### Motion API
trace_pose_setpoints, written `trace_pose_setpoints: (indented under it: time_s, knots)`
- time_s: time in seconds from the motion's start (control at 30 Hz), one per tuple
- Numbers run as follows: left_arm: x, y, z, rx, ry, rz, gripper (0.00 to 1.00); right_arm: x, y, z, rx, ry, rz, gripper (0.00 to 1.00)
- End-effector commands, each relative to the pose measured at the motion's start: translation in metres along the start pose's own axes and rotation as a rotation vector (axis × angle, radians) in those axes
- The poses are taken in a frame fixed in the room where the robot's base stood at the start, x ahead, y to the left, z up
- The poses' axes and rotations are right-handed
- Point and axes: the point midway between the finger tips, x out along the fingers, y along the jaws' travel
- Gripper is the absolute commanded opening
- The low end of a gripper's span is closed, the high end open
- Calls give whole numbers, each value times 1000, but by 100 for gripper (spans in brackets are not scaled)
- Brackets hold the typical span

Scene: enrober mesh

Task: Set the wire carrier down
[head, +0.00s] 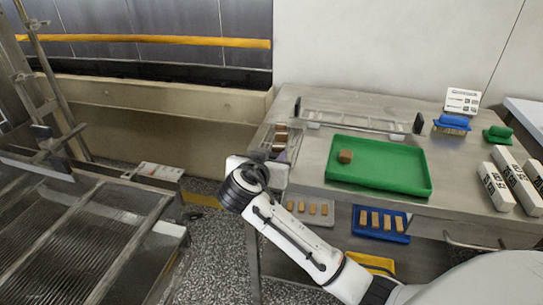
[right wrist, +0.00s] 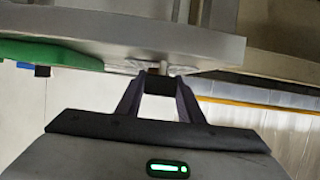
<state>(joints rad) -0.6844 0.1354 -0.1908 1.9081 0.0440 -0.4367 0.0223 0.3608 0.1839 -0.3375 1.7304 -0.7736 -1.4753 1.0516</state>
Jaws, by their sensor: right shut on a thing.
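My right gripper (head: 262,156) is at the left edge of the steel table, its jaws largely hidden by my own wrist. In the right wrist view its fingers (right wrist: 158,84) are shut on a small black grip block. The block seems to belong to the wire carrier (head: 294,146), a narrow metal frame at the table's left end with several brown pieces on it. I cannot tell whether the carrier touches the tabletop. My left gripper is not in view.
Trays of brown bars sit below. A mesh conveyor (head: 70,235) stands left, across a floor gap.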

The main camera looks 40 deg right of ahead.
Motion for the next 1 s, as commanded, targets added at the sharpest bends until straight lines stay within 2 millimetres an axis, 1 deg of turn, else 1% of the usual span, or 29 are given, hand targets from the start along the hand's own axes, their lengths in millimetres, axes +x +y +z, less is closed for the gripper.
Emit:
trace_pose_setpoints:
  time_s: [0.03, 0.13, 0.43, 0.53, 0.67, 0.9, 1.0]
  knots:
    - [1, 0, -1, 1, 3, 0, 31, 0, 0, 1, 1, 0, 0, 36]
    - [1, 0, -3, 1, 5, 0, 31, 0, 0, 0, 1, 0, 0, 53]
    - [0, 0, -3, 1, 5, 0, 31, 0, 0, -1, 1, 0, 0, 53]
    - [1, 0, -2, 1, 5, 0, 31, -7, -1, 0, 2, 0, -2, 53]
    - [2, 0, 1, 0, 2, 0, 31, -27, -1, 1, 5, -2, -4, 53]
    - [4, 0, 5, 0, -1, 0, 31, -79, -1, 1, 4, -4, -4, 53]
    - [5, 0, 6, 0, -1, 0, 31, -97, -1, 0, 4, -3, -4, 53]
